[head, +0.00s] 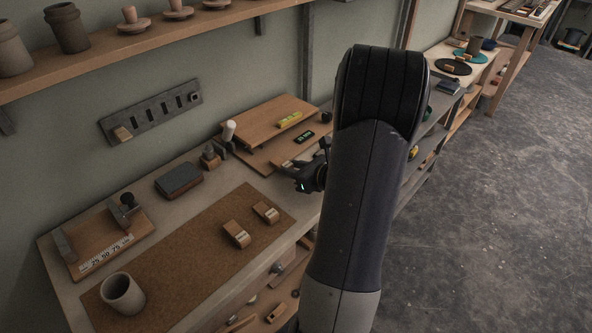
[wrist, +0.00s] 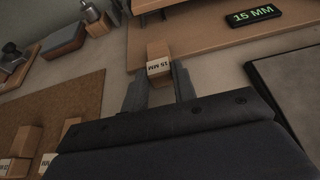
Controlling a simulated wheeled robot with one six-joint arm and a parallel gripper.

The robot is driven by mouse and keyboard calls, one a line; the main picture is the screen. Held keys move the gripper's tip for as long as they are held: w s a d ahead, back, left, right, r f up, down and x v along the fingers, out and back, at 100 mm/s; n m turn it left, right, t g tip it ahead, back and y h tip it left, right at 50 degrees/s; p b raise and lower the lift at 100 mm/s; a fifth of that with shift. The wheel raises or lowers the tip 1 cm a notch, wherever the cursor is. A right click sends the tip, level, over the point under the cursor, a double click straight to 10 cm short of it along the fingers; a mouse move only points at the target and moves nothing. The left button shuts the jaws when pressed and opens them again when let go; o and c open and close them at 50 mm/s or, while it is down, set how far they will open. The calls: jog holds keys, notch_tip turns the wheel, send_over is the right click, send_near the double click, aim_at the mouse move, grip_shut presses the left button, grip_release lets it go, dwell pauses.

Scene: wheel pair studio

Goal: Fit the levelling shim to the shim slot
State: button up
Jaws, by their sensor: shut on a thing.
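The levelling shim is a small wooden block (wrist: 158,52) with a "15 MM" label, in the wrist view. My gripper (wrist: 160,78) is shut on it, one finger on each side; in the head view the gripper (head: 312,176) is partly hidden by my arm. Just beyond the shim is the front of a two-tier wooden stand (head: 262,117), whose lower board (wrist: 205,28) fills the top of the wrist view. A display (wrist: 254,16) on that board reads "15 MM". A yellow-green level (head: 290,119) lies on the upper board. I cannot make out the shim slot clearly.
Two more labelled blocks (head: 237,234) (head: 265,212) lie on the cork mat (head: 190,255). A cup (head: 122,294), a scaled wooden fixture (head: 108,250) and a dark-topped box (head: 179,180) stand left. A bottle-like post (head: 229,132) stands beside the stand. A slotted rack (head: 150,112) hangs on the wall.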

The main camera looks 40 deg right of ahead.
aim_at(273, 158)
jog(key=shift+w+a+b, duration=0.2)
jog(key=shift+w, duration=1.05)
jog(key=shift+w+a+b, duration=0.15)
jog(key=shift+w, duration=1.05)
jog(key=shift+f+b, duration=0.1)
jog(key=shift+b, duration=0.25)
jog(key=shift+w+a+b, duration=0.2)
jog(key=shift+w+b, duration=0.15)
jog(key=shift+w, duration=1.15)
jog(key=shift+b, duration=0.35)
jog(key=shift+w, duration=0.1)
